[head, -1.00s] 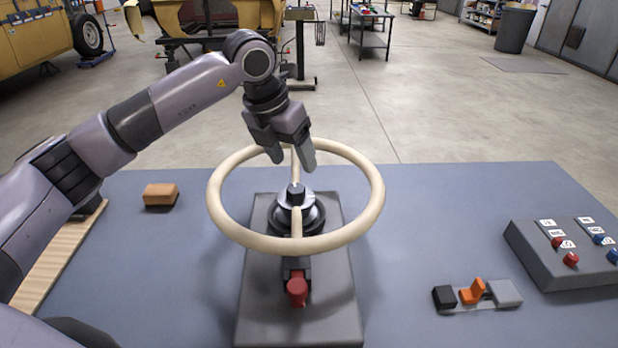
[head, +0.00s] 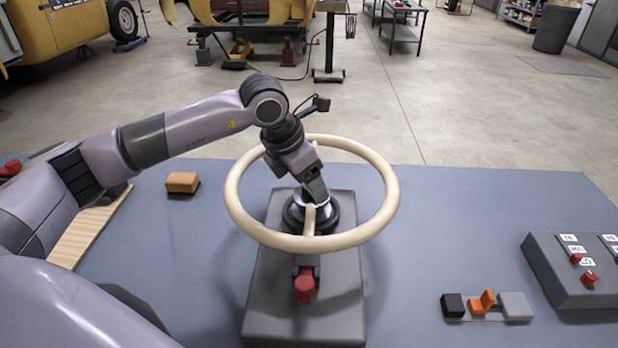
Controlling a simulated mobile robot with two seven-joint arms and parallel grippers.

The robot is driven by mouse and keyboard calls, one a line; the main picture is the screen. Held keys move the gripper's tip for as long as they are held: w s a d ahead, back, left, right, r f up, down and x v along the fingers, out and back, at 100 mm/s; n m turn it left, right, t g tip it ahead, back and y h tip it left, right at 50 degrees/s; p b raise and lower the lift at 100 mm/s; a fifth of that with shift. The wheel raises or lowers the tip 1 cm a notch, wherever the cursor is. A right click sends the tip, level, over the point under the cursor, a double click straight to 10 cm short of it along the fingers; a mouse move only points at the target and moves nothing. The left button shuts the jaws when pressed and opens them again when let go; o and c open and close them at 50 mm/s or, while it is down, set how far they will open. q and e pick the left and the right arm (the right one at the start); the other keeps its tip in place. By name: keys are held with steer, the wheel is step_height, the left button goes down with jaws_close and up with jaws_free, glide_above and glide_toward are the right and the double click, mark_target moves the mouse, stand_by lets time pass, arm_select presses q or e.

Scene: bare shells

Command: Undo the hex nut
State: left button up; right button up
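A cream steering wheel (head: 375,222) stands on a dark hub (head: 293,216) over a grey base block (head: 302,326). My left gripper (head: 316,193) points down inside the wheel ring, with its fingertips at the top of the hub. The hex nut at the hub's centre is hidden behind the fingers. I cannot tell whether the fingers are closed on it or only around it. My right gripper is not in view.
A red knob (head: 304,289) sticks out at the front of the base. An orange-brown block (head: 182,182) lies at left. A small orange latch piece (head: 484,302) and a grey button box (head: 570,275) are at right. The table between is clear.

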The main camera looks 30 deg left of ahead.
arm_select(q)
steer(key=shift+f, duration=0.2)
steer(key=c, duration=1.1)
steer(key=shift+o, duration=0.2)
